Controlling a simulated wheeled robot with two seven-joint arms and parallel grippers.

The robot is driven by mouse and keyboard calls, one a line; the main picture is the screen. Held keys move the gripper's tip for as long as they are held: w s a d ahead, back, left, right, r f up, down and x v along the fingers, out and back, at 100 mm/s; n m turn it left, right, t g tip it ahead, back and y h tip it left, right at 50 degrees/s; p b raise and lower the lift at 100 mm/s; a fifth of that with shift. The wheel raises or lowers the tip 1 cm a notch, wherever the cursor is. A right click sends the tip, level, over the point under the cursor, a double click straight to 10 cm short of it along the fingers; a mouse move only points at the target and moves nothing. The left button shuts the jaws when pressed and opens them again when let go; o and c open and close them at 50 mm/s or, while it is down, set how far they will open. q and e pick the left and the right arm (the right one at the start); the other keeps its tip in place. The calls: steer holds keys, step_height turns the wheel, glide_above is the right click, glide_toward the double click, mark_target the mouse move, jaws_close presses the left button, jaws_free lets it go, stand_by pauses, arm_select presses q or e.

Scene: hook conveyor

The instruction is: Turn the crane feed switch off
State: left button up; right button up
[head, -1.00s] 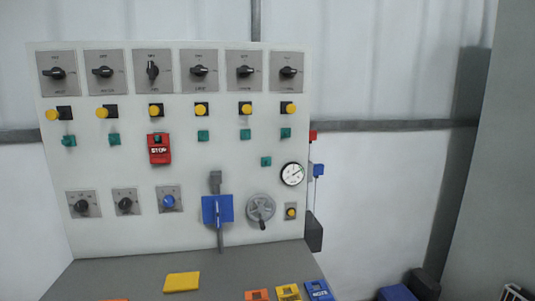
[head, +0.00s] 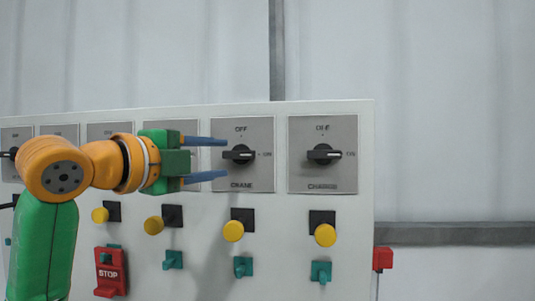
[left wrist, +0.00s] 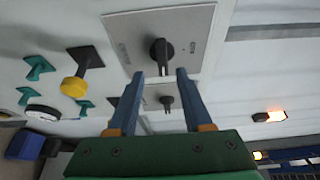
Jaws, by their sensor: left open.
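The crane feed switch (head: 239,154) is a black rotary knob on a grey plate marked OFF above, ON at right and CRANE below. Its handle lies level, with the pale-marked end towards ON. My left gripper (head: 225,159) is open and empty, its two blue fingers one above the other, pointing right. In the head view the fingertips overlap the plate's left part, just left of the knob; the exact depth gap is unclear. In the left wrist view, the larger, nearer knob (left wrist: 162,52) appears to be the crane switch, beyond the open fingertips. My right gripper is out of view.
A similar switch (head: 323,154) sits right of the crane one, with others left, partly hidden by my arm. Below are yellow buttons (head: 233,231), green switches (head: 243,267) and a red STOP cover (head: 110,272). A red box (head: 382,259) is beside the panel's right edge.

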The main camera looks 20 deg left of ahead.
mark_target(235, 156)
arm_select(q)
steer(key=w+p, duration=0.1)
steer(key=w+r+p, duration=0.1)
steer(key=shift+w+a+p, duration=0.1)
steer(key=shift+w+p, duration=0.1)
steer(key=shift+p, duration=0.1)
steer(key=shift+w+d+f, duration=0.15)
steer(key=shift+w+f, duration=0.05)
steer(key=shift+w, duration=0.4)
steer(key=shift+w+d+f, duration=0.1)
steer(key=shift+w+f, duration=0.05)
steer(key=shift+w, duration=0.45)
steer(key=shift+w+f, duration=0.1)
steer(key=shift+w, duration=0.1)
steer(key=shift+s, duration=0.2)
jaws_close()
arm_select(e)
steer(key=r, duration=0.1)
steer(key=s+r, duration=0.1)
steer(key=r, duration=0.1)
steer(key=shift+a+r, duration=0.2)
